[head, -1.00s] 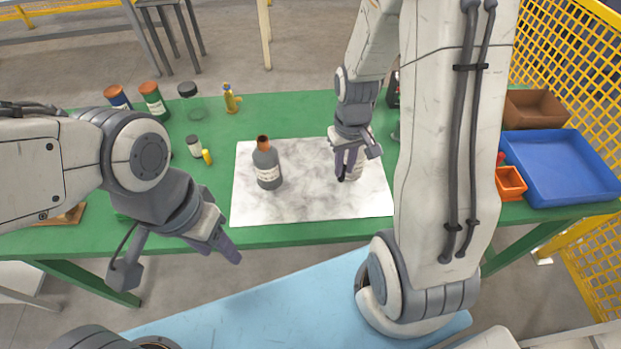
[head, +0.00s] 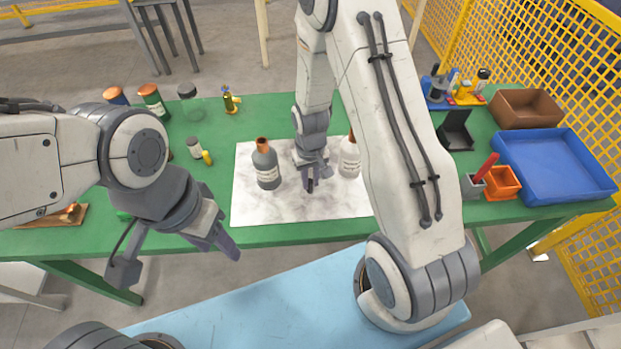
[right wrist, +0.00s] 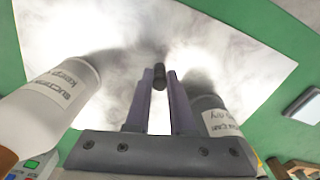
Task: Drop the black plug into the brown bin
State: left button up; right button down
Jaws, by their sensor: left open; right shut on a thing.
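The black plug (right wrist: 159,76) is a small dark cylinder held between the fingertips of my right gripper (right wrist: 158,82), as the right wrist view shows. In the head view my right gripper (head: 311,181) is over the white marbled mat, between the grey bottle (head: 266,166) and the white bottle (head: 349,160). The plug is hard to make out there. The brown bin (head: 526,120) stands at the back right of the green table, far to the right of my right gripper, and looks empty. My left gripper (head: 225,242) is open and empty in front of the table's left part.
A blue tray (head: 575,190), an orange bin (head: 503,190), a grey cup with a red item (head: 472,187) and a black bin (head: 456,138) are on the right. Several small bottles stand at the back left. A yellow mesh fence (head: 530,50) is behind the bins.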

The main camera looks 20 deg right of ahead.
jog(key=shift+f, duration=0.15)
jog(key=c, duration=0.8)
grip_release()
